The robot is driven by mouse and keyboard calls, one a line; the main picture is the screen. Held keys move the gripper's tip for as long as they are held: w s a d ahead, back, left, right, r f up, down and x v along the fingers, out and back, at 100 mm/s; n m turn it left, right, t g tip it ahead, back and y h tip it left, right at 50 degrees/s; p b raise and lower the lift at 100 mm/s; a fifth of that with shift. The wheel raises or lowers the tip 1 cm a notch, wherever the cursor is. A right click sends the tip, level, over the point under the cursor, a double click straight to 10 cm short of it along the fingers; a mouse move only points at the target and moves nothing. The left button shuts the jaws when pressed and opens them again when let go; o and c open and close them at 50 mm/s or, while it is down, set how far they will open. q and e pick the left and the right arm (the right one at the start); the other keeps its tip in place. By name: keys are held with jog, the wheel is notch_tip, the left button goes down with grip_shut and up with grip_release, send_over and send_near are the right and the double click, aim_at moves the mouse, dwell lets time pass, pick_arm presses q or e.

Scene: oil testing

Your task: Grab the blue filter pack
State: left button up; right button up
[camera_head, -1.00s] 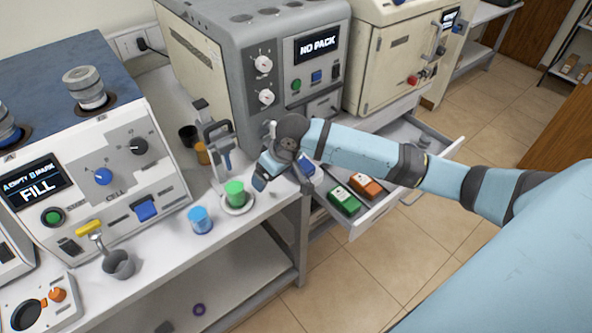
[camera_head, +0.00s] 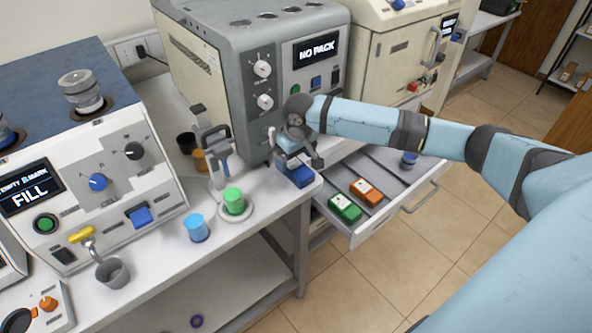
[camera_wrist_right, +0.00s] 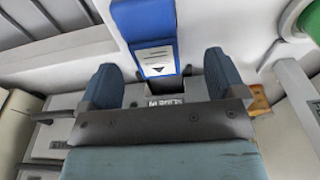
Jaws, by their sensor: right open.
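The blue filter pack (camera_head: 299,176) lies on the front right corner of the white bench (camera_head: 268,200). In the right wrist view it is a blue block with a white label (camera_wrist_right: 152,35), ahead of the fingers and roughly centred between them. My right gripper (camera_head: 297,158) is open beside the pack, its two fingers apart; the wrist view shows the same open fingers (camera_wrist_right: 160,68). I cannot tell whether either finger touches the pack. The arm partly covers the area behind it. My left gripper is not in view.
An open drawer (camera_head: 352,232) holds a green pack (camera_head: 345,207), an orange pack (camera_head: 367,191) and a small blue item (camera_head: 409,158). A grey machine (camera_head: 222,75) reading "NO PACK" stands behind.

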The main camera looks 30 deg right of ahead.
aim_at(296, 166)
jog(key=shift+w+d+f, duration=0.15)
jog(key=shift+d+f, duration=0.05)
jog(key=shift+f, duration=1.15)
jog(key=shift+w+d+f, duration=0.15)
jog(key=shift+f, duration=1.2)
jog(key=c, duration=1.1)
jog(key=shift+r, duration=0.1)
